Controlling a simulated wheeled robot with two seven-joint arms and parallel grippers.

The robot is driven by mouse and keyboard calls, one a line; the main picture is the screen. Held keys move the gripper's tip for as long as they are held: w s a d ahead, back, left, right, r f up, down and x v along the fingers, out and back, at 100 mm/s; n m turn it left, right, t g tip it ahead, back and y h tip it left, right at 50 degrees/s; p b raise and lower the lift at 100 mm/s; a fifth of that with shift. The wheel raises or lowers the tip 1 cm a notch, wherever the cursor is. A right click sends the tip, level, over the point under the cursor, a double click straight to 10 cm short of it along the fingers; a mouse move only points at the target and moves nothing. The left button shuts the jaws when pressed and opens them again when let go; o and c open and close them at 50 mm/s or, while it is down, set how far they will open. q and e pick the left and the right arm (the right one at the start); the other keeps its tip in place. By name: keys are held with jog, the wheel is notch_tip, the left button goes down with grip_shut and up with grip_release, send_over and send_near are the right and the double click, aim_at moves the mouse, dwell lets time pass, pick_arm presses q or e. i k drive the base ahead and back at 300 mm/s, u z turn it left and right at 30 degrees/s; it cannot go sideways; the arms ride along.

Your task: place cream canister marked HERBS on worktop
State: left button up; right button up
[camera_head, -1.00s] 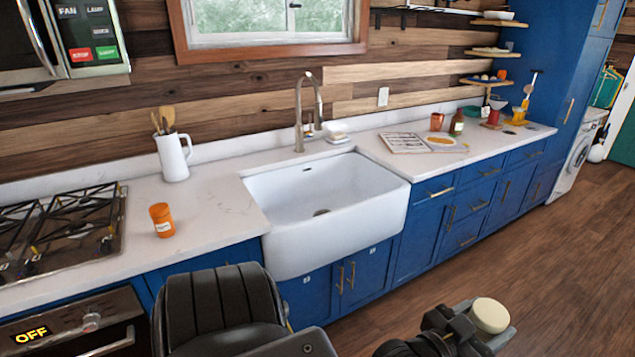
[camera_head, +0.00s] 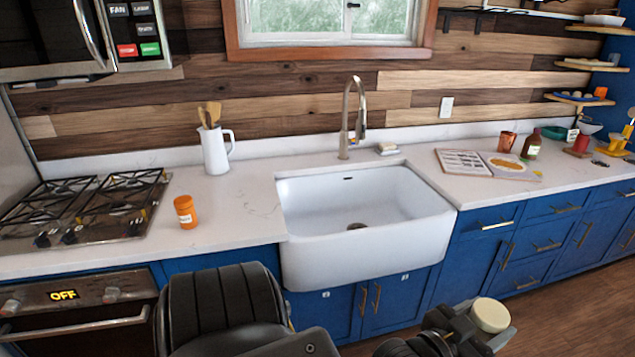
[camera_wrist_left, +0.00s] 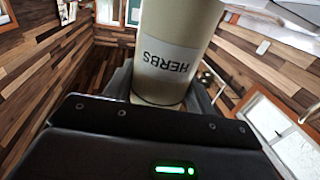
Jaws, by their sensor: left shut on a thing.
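The cream canister marked HERBS shows its round pale top (camera_head: 490,315) at the bottom right of the head view. My left gripper (camera_head: 472,332) is shut on it and holds it in front of the counter. In the left wrist view the canister (camera_wrist_left: 178,50) stands between the fingers, its white HERBS label upside down in the picture. The white worktop (camera_head: 240,205) runs along the wall on both sides of the sink. The canister is apart from it. My right gripper is not in view.
An orange jar (camera_head: 185,212) stands on the worktop between the gas hob (camera_head: 85,208) and the white sink (camera_head: 365,235). A white jug with utensils (camera_head: 216,150) is behind it. Clear worktop surrounds the jar.

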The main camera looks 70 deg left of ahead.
aim_at(241, 221)
jog(key=u, duration=1.05)
jog(key=i, duration=1.05)
jog(key=u, duration=0.95)
